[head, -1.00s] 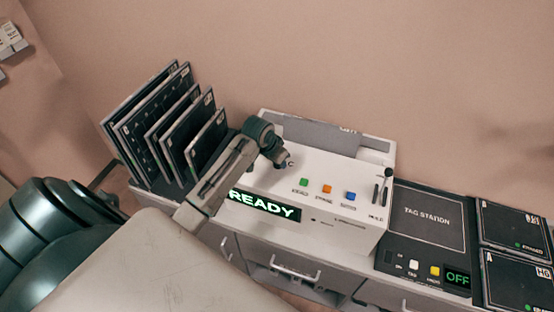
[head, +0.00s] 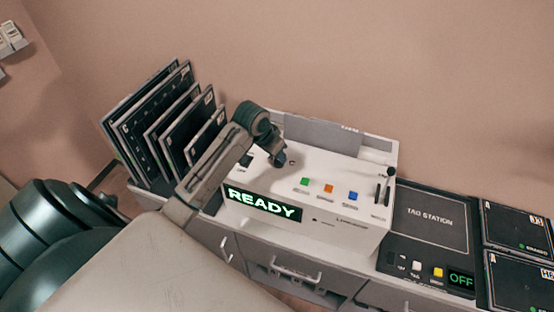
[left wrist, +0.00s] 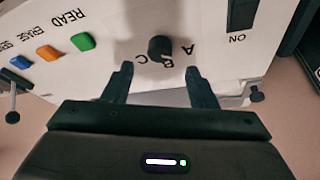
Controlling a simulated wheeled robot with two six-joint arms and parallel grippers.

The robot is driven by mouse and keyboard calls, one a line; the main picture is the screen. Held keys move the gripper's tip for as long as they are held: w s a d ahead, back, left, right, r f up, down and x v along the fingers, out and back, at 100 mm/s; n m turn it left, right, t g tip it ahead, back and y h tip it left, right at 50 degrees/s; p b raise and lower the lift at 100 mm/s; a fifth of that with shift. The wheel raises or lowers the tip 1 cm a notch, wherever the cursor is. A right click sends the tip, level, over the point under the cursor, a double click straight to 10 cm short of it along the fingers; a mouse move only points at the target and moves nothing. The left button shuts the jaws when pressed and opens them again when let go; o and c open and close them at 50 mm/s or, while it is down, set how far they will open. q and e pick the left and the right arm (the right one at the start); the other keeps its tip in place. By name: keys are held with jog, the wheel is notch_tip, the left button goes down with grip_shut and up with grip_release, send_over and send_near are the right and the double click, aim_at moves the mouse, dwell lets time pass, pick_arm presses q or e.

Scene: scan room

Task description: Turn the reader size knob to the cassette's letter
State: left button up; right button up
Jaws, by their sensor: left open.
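The white reader (head: 310,180) shows READY in green. Its dark size knob (left wrist: 160,48) has the letters A, B and C around it in the left wrist view; which letter it points to is unclear. My left gripper (left wrist: 160,69) is open, its two fingers apart on either side just short of the knob, not closed on it. In the head view my left gripper (head: 279,160) is over the reader's left part and largely hides the knob. Dark cassettes (head: 180,120) stand in a rack at left; which one is the task's cassette I cannot tell. My right gripper is out of view.
The reader has green (head: 305,181), orange (head: 329,188) and blue buttons (head: 352,196), and a lever (head: 388,176) at its right end. A tag station (head: 430,222) showing OFF and two flat cassettes (head: 515,226) lie to the right. A pink wall stands behind.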

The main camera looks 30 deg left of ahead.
pick_arm(q)
jog(key=b+v, duration=0.1)
jog(key=v, duration=0.4)
jog(key=shift+s+r, duration=0.1)
jog(key=shift+r, duration=0.2)
